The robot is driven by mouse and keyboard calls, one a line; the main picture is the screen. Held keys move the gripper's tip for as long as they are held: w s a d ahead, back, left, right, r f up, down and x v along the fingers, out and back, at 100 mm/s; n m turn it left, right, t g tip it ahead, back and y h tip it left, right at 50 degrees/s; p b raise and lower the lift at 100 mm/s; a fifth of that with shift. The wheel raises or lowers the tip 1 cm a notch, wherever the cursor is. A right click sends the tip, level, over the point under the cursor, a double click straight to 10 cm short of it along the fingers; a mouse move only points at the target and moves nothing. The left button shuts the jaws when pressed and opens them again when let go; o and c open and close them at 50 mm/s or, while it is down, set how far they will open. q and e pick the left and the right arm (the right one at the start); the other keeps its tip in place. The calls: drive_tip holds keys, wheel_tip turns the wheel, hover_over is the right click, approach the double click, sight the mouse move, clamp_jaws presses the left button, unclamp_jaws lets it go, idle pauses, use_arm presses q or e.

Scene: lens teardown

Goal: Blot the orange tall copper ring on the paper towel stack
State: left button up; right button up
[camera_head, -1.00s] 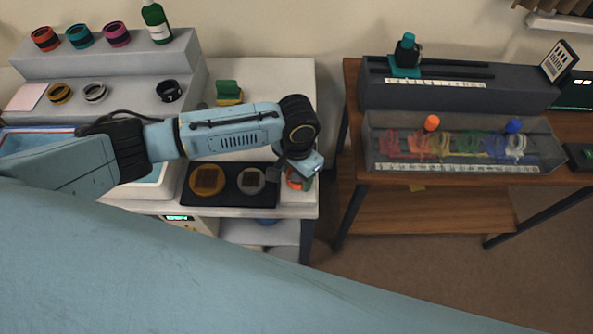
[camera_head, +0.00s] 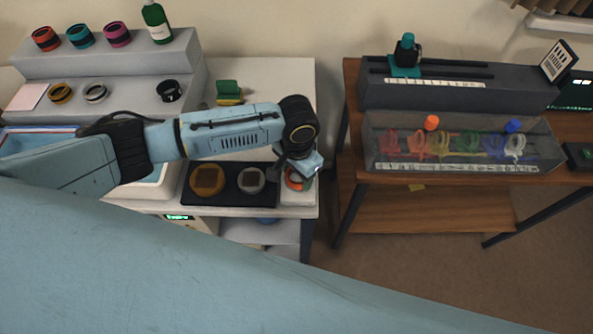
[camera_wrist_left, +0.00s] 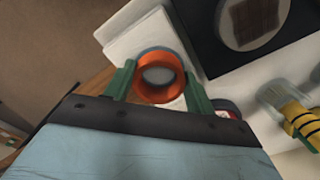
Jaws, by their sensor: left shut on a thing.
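The orange tall copper ring (camera_wrist_left: 159,77) sits between the two green fingers of my left gripper (camera_wrist_left: 158,86) in the left wrist view. The fingers are shut on its sides, and I look into its open bore. The white paper towel stack (camera_wrist_left: 122,42) lies directly under and beside the ring. Whether the ring touches it is hard to tell. In the head view my left gripper (camera_head: 300,180) hangs at the right end of the white table, and part of the orange ring (camera_head: 293,182) shows beneath it. The stack (camera_head: 298,198) is partly hidden there. My right gripper is not in view.
A green-and-yellow block (camera_head: 229,92) stands behind the arm. A gap separates this table from the wooden table (camera_head: 440,210) with a clear bin.

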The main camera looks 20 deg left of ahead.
use_arm(q)
drive_tip(key=shift+s+f+p, duration=0.2)
drive_tip(key=shift+s+p, duration=0.05)
drive_tip(key=shift+p, duration=0.05)
idle(1.0)
drive_tip(key=r+p, duration=0.6)
drive_tip(key=p, duration=0.1)
drive_tip(key=shift+w+r, duration=0.2)
drive_tip(key=shift+f, duration=0.1)
